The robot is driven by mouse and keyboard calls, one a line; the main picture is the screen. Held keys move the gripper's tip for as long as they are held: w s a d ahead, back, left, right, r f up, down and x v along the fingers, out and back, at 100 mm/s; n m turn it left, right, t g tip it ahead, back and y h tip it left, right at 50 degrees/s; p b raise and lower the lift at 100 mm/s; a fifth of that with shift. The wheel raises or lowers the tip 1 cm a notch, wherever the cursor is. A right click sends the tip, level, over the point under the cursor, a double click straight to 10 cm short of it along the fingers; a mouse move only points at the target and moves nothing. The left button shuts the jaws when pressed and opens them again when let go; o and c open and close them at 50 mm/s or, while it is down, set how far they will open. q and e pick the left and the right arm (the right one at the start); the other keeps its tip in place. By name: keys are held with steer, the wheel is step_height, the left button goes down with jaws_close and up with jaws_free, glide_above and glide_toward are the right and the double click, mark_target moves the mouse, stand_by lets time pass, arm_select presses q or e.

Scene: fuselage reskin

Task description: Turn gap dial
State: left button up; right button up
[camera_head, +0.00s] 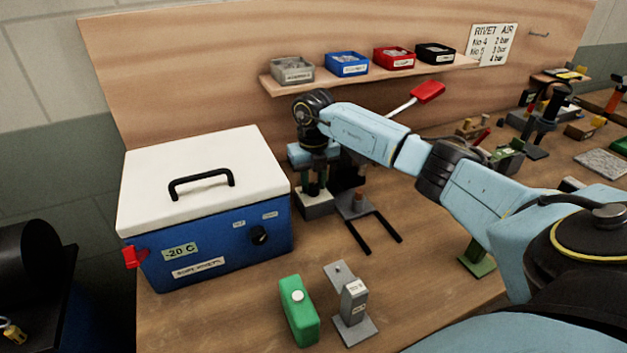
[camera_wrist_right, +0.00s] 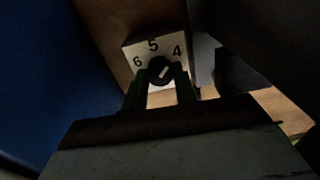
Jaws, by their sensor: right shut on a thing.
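The gap dial is a black round knob (camera_wrist_right: 161,71) with a white pointer line, on a pale plate (camera_wrist_right: 154,49) marked 6, 5 and 4 in the right wrist view. The pointer slants up and right, toward the 4 side. My right gripper (camera_wrist_right: 160,80) has its two dark green fingers on either side of the knob, shut on it. My left gripper is not in view.
A blue cold box with a white lid (camera_head: 200,180) stands close left of my right gripper. A grey two-pronged fixture (camera_head: 372,232) is to its right. A green bottle (camera_head: 299,312) and a grey stand (camera_head: 352,305) are in front. A bin shelf (camera_head: 370,76) hangs behind.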

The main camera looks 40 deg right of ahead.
mark_target(314, 185)
steer(key=n, duration=0.3)
steer(key=shift+n, duration=0.4)
steer(key=n, duration=0.8)
steer(key=shift+n, duration=1.8)
steer(key=shift+r, duration=0.1)
steer(key=o, duration=1)
step_height(314, 185, up, 13)
steer(key=shift+r, duration=0.15)
